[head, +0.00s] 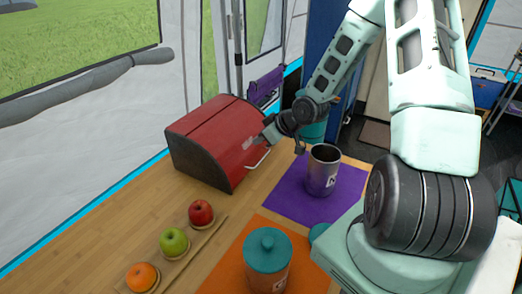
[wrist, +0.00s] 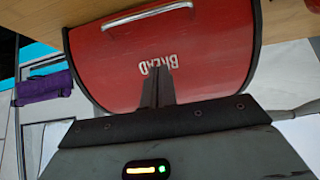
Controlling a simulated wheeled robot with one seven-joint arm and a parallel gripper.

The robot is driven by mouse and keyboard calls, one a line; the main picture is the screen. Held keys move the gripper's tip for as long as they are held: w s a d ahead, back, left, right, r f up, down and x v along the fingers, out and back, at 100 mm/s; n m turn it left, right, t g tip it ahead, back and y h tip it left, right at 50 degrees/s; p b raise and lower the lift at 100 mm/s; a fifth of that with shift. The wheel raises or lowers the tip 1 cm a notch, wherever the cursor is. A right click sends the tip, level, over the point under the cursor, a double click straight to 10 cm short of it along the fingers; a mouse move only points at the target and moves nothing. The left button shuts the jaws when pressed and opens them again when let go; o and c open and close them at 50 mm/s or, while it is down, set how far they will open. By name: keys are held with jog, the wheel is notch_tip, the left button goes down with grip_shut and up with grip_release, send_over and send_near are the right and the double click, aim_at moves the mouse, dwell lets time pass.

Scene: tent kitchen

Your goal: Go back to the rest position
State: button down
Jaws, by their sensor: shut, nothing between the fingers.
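My gripper (head: 262,138) is at the front of the red bread box in the head view. In the wrist view its fingers (wrist: 157,84) are together with nothing between them, and they point at the box's red lid. The bread box (head: 205,135) stands on the wooden table and looks closed. Its lid (wrist: 200,62) fills much of the wrist view, upside down, with the word BREAD and a pale handle (wrist: 139,16). The handle also shows in the head view (head: 259,160). I cannot tell whether the fingertips touch the lid.
A metal mug (head: 323,170) stands on a purple mat (head: 285,195), close to my forearm. A teal-lidded canister (head: 266,262) stands on an orange mat (head: 222,280). A red apple (head: 201,212), a green apple (head: 174,241) and an orange (head: 142,277) sit in a row on a wooden holder. The tent wall is at left.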

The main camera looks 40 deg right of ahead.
jog(key=shift+w+r, duration=0.1)
jog(key=shift+r, duration=1.35)
